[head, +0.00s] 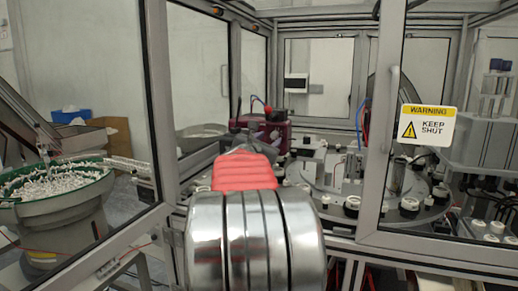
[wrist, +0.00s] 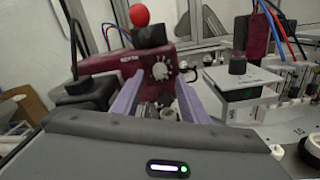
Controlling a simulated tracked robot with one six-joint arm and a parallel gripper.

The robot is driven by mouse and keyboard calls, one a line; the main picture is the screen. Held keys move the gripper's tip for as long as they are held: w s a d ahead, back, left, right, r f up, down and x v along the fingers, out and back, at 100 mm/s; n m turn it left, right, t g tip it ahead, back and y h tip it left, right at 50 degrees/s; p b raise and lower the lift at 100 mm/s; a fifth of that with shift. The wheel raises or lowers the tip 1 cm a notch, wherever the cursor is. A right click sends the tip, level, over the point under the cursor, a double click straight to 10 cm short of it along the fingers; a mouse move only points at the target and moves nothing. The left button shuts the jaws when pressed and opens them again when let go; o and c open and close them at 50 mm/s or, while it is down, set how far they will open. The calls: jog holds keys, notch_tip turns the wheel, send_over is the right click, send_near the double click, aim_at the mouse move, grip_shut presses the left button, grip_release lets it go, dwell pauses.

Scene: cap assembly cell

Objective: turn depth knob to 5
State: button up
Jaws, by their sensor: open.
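The depth knob (wrist: 161,70) is a small round dial with pale markings around it, on the front of a maroon unit (wrist: 128,66). The number it points to is too small to read. My gripper (wrist: 157,79) is open, its two lilac fingers pointing toward the unit, and the knob appears between their tips. Nothing is held, and I cannot tell how far the tips are from the knob. In the head view the maroon unit (head: 266,132) stands beyond my arm, which hides part of it; the knob does not show there.
A red ball-topped lever (wrist: 139,15) rises above the unit. In the head view, a round table (head: 330,195) with fixtures lies right, and a door with a warning sign (head: 427,124) stands nearer.

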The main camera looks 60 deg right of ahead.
jog(key=s+a, duration=0.1)
jog(key=a, duration=0.8)
jog(key=shift+s+a, duration=0.25)
jog(key=shift+f, duration=0.1)
jog(key=w+a+f+m+t+y, duration=0.1)
jog(key=a+f+m+y, duration=0.3)
jog(key=a, duration=0.6)
jog(key=a+f+m+y, duration=0.25)
jog(key=a+f, duration=0.35)
jog(key=a, duration=0.3)
jog(key=w+a+f+m+t+y, duration=0.15)
jog(key=a+f+m, duration=0.35)
jog(key=a, duration=0.5)
jog(key=s+a+f+m+y, duration=0.1)
jog(key=s+a+f+y, duration=0.1)
jog(key=a, duration=0.7)
jog(key=s+a+f+m+y, duration=0.2)
jog(key=a+f+y, duration=0.2)
jog(key=a, duration=0.4)
jog(key=s+a+f+m+y, duration=0.1)
jog(key=s+a+f+y, duration=0.1)
jog(key=a, duration=0.7)
notch_tip(320, 180, down, 2)
jog(key=shift+s+a+f+y, duration=0.25)
jog(key=shift+a+y, duration=0.1)
jog(key=shift+y, duration=0.55)
jog(key=shift+m, duration=0.25)
